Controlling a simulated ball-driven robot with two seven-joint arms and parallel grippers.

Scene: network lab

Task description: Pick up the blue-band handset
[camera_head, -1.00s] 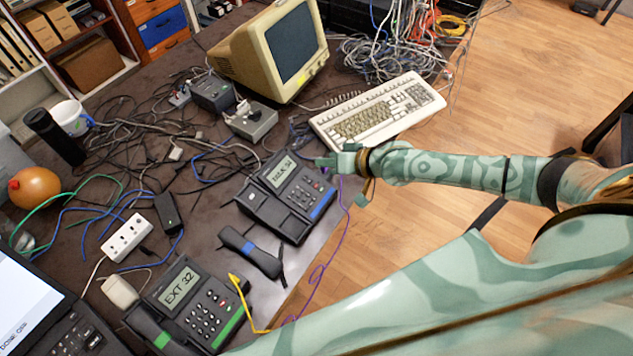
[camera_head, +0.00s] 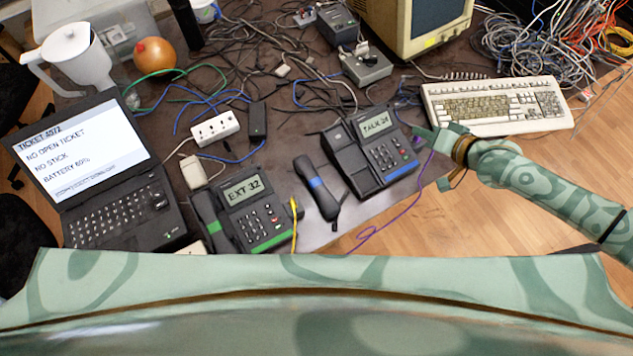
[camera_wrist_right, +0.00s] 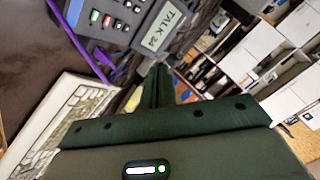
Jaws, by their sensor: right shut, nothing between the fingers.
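The blue-band handset (camera_head: 319,187) is dark and lies off its cradle on the desk, just left of the blue-striped phone base (camera_head: 369,152). That base shows "TALK 34" on its screen and its cradle is empty. It also shows at the top of the right wrist view (camera_wrist_right: 120,19). My right gripper (camera_head: 428,134) is shut and empty at the right edge of that base, with the base between it and the handset. In the right wrist view its fingers (camera_wrist_right: 160,72) are together below the phone's screen. My left gripper is not in view.
A green-striped phone (camera_head: 245,209) with its handset on stands left of the handset. A yellow cable (camera_head: 294,225) and a purple cable (camera_head: 400,212) run near the front edge. A laptop (camera_head: 95,170) is at left. A keyboard (camera_head: 497,106) lies behind my right gripper.

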